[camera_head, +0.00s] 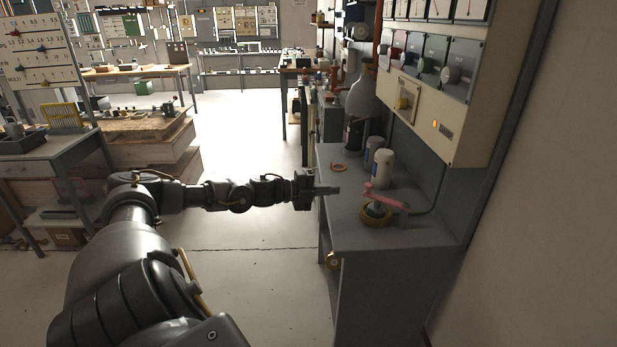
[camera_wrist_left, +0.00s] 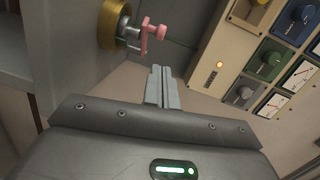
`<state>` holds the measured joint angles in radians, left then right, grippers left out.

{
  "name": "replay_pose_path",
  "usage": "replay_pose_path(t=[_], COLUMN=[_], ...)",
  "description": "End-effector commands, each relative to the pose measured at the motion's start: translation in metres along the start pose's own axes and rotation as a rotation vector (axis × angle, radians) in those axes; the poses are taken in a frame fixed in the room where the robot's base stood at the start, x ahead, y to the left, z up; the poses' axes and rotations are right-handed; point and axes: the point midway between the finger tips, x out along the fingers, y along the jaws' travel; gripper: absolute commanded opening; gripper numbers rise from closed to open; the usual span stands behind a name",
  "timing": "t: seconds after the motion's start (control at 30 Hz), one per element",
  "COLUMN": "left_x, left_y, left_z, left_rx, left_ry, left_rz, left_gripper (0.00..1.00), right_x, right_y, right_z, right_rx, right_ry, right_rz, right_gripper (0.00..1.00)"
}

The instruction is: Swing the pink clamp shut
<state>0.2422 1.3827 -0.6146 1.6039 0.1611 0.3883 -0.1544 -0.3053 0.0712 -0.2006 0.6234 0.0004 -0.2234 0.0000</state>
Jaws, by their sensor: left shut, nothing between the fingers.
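The pink clamp (camera_head: 385,196) sits on a round brass-coloured base (camera_head: 376,214) on the grey bench top, with its pink arm reaching to the right. In the left wrist view the pink clamp (camera_wrist_left: 149,36) shows beyond the fingertips, beside the brass ring (camera_wrist_left: 114,24). My left gripper (camera_head: 338,190) is shut and empty, a little above the bench's left edge and to the left of the clamp, apart from it. Its closed fingers (camera_wrist_left: 162,86) also show in the left wrist view. My right gripper is in neither view.
White cylinders (camera_head: 382,168) stand behind the clamp, and an orange ring (camera_head: 339,167) lies on the grey bench (camera_head: 350,230). A wall panel (camera_head: 437,90) with knobs and an orange lamp overhangs the bench's right side. The bench front near the clamp is clear.

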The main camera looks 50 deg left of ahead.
Motion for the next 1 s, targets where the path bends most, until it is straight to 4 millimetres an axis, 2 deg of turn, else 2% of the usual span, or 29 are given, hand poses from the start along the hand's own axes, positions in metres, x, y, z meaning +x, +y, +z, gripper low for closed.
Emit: replay_pose_path(t=[0.03, 0.23, 0.43, 0.87, 0.97, 1.0], left_x=[-0.007, -0.034, -0.051, -0.054, -0.054, -0.055], left_y=[0.003, 0.0, -0.002, -0.003, -0.002, 0.001], left_z=[0.001, 0.005, 0.008, 0.008, 0.013, 0.02], left_rx=[0.002, 0.002, 0.0, 0.0, -0.002, -0.004], left_ry=[0.005, 0.005, 0.003, 0.003, -0.021, -0.05], left_rz=[0.003, 0.002, -0.003, -0.005, -0.002, 0.009], left_gripper=[0.0, 0.0, 0.0, 0.0, 0.0, 0.0], right_x=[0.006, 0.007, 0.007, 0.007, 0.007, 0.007], right_y=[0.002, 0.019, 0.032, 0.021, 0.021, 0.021], right_z=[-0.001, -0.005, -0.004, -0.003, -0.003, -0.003], right_rx=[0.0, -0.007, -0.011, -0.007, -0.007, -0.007], right_ry=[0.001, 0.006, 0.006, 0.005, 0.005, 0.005], right_rz=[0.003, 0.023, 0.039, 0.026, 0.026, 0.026], right_gripper=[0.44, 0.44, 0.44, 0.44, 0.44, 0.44])
